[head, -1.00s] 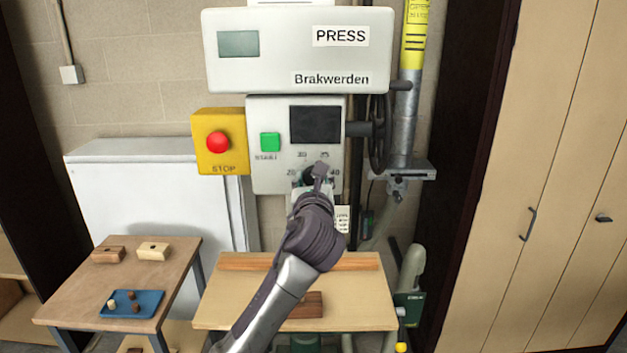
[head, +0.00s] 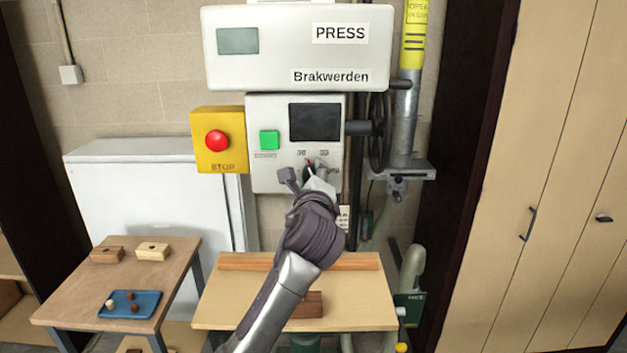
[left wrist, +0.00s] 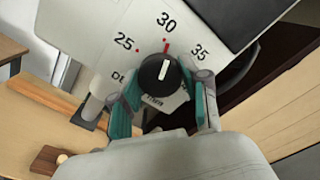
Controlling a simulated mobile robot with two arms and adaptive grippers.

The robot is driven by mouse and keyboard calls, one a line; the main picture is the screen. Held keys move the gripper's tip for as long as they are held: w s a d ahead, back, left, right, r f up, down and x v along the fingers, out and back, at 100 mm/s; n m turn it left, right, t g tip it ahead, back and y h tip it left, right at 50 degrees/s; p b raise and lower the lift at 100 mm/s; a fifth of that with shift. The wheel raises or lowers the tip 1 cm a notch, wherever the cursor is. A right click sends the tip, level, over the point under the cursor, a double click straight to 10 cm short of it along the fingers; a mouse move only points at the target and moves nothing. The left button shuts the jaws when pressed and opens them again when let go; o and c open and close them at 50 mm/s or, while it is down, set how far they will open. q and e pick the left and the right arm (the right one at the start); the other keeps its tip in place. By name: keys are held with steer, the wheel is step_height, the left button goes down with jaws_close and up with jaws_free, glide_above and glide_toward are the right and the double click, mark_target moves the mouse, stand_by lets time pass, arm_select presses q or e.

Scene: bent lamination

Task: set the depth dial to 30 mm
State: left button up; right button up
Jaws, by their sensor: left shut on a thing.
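The depth dial is a round black knob (left wrist: 159,75) with a white pointer line, on the pale press panel (left wrist: 110,75). In the left wrist view the numbers 25, 30 and 35 surround it. Its white line points at or very near the red tick (left wrist: 166,45) below 30; a small red dot is near 25. My left gripper (left wrist: 162,105), with green pads, is shut on the dial, a finger on each side. In the head view, this gripper (head: 307,175) covers most of the dial. My right gripper is not in view.
The yellow STOP box (head: 205,161) and green button (head: 269,140) are left of the dial. A dark screen (head: 315,122) is above it, a handwheel (head: 378,135) to its right. The press table (head: 235,310) is below; a side table (head: 70,300) holds blocks and a blue tray.

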arm_select(q)
steer(key=shift+n, duration=0.7)
steer(key=o, duration=1.1)
steer(key=s, duration=1.2)
